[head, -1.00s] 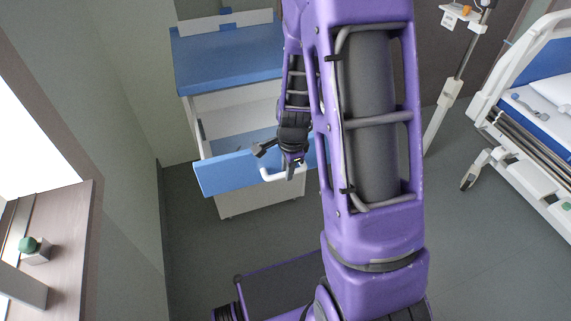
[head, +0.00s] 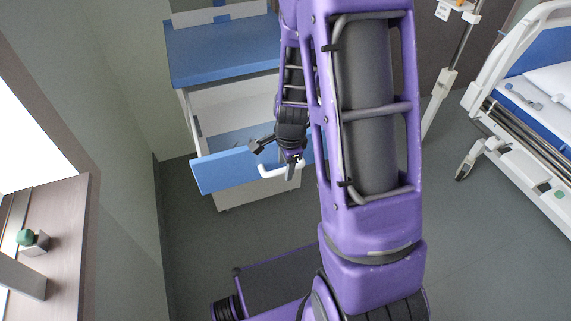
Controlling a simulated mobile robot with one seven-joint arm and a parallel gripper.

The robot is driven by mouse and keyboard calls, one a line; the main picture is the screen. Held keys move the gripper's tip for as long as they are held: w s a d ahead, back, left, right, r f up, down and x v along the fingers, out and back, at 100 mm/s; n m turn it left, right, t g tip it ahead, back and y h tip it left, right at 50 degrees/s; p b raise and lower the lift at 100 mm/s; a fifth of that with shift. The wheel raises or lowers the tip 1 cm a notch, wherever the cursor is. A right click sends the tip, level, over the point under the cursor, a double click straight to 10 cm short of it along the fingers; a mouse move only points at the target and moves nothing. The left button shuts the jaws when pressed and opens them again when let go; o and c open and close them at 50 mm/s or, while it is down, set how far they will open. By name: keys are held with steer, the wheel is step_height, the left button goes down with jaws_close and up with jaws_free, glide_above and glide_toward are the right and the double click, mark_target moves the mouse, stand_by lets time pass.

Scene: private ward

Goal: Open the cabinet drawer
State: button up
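The cabinet (head: 222,50) has a blue top and a white body and stands at upper left. A white bar handle (head: 273,172) is on the drawer front. My gripper (head: 291,167) is at the right part of this handle, with its tips pointing down and seemingly touching it. The gripper is small and dark here, so whether its fingers are closed around the bar cannot be told. My purple arm hides the right side of the drawer and cabinet.
A bed (head: 540,100) with white rails stands at right, beside a pole stand (head: 440,95). A wooden ledge (head: 62,240) with a small green-topped object (head: 28,238) is at lower left.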

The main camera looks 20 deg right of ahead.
steer(key=s+r+p, duration=0.3)
steer(key=r+p, duration=0.2)
steer(key=r, duration=1.2)
